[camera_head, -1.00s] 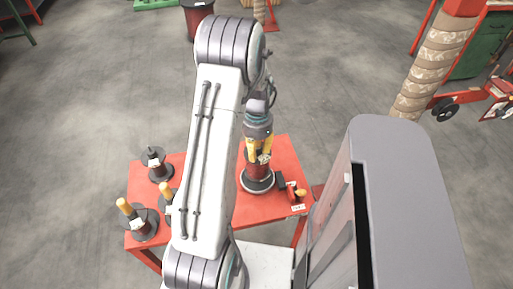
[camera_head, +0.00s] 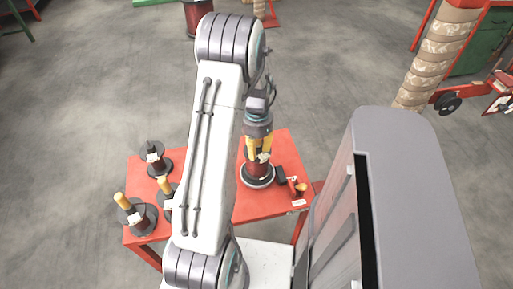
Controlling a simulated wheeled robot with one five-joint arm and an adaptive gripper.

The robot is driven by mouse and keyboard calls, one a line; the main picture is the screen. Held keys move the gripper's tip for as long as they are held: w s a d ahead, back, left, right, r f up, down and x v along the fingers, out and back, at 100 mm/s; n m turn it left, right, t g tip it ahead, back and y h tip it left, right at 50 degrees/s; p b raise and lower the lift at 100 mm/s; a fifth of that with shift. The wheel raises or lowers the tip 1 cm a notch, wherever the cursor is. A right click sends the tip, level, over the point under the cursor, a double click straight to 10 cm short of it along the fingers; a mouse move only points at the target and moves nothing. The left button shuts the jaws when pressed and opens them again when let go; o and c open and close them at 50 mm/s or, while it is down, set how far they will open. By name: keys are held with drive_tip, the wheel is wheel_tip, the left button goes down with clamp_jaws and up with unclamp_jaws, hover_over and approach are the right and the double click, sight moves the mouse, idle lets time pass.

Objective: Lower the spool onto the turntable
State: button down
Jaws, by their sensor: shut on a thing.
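The red table (camera_head: 275,208) stands below my arm. The turntable (camera_head: 257,183), a dark disc with a pale rim, is at its right half. My gripper (camera_head: 259,153), with yellow fingers pointing down, is over the turntable. It is shut on a dark red spool (camera_head: 257,170) with a white label. The spool is upright and its lower end is at or just above the turntable; I cannot tell whether it touches. Its upper part is hidden by my fingers.
Several other spools (camera_head: 138,217) with dark flanges stand on the table's left side, one partly behind my arm. A small dark and red device (camera_head: 291,186) sits right of the turntable. A large red spool (camera_head: 198,18) stands on the floor behind.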

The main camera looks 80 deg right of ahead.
drive_tip(key=shift+f+b, duration=0.6)
drive_tip(key=shift+f, duration=0.05)
idle(0.8)
drive_tip(key=c, duration=0.8)
unclamp_jaws()
drive_tip(key=shift+f, duration=0.1)
drive_tip(key=r, duration=1.2)
drive_tip(key=shift+d, duration=0.4)
